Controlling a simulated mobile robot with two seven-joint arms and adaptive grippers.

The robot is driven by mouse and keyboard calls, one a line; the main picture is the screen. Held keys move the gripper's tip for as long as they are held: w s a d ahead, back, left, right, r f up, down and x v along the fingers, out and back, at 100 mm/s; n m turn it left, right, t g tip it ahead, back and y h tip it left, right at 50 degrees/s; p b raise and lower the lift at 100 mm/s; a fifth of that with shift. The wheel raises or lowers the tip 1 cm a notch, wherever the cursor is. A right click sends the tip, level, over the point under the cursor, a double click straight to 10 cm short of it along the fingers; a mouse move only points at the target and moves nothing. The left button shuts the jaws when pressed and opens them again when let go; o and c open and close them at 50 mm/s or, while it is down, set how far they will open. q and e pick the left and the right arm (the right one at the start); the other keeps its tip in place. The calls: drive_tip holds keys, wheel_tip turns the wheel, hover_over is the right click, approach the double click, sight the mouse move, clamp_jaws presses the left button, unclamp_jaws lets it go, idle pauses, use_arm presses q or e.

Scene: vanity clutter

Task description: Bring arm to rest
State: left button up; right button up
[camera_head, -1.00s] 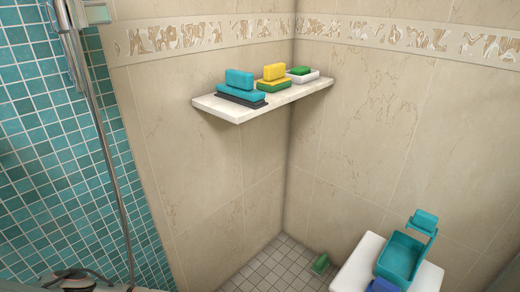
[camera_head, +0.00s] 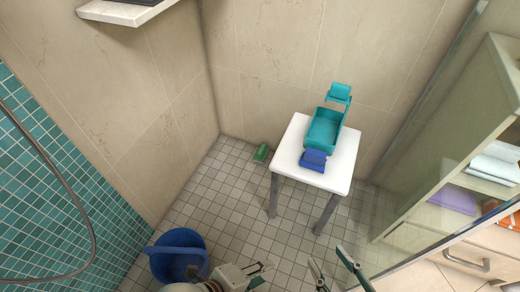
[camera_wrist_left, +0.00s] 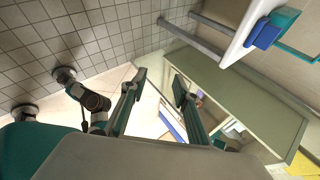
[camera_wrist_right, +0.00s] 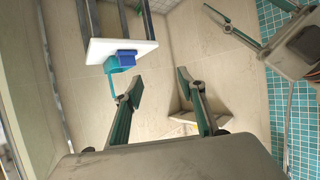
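My left gripper (camera_head: 262,270) is low in the head view, to the right of a blue bucket. It is open and empty, with its two fingers (camera_wrist_left: 158,80) apart in the left wrist view. My right gripper (camera_head: 334,254) is at the bottom edge of the head view, in front of a white stool. It is open, with nothing between its fingers (camera_wrist_right: 160,78) in the right wrist view. My left gripper also shows at the upper right of the right wrist view (camera_wrist_right: 232,24). The two grippers are apart and touch nothing that I can see.
The white stool (camera_head: 341,170) carries a teal caddy (camera_head: 323,130) and a blue block (camera_head: 313,160). A green block (camera_head: 261,153) lies on the tiled floor. The blue bucket (camera_head: 180,247) stands lower left. A cabinet (camera_head: 470,130) is behind glass at right. A wall shelf (camera_head: 125,12) is upper left.

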use_arm(q)
drive_tip(key=a+r+n+t+y+p, duration=0.3)
drive_tip(key=a+r+n+t+p, duration=0.55)
drive_tip(key=a+r+n, duration=1.05)
use_arm(e)
drive_tip(key=s+d+r+g+h+p, duration=0.1)
drive_tip(key=s+d+p, duration=0.3)
drive_tip(key=p, duration=0.5)
drive_tip(key=shift+s+d+g+h, duration=0.3)
drive_tip(key=shift+d+g, duration=0.1)
drive_tip(key=shift+d, duration=0.2)
drive_tip(key=c, duration=0.4)
use_arm(q)
drive_tip(key=s+a+f+n+g+y, duration=0.1)
drive_tip(key=s+f+n+g, duration=0.1)
drive_tip(key=s+f, duration=0.2)
drive_tip(key=shift+s+a+f+n, duration=0.2)
drive_tip(key=shift+s+f+n, duration=0.15)
drive_tip(key=shift+f, duration=0.3)
use_arm(e)
drive_tip(key=shift+o, duration=0.2)
drive_tip(key=shift+w, duration=0.1)
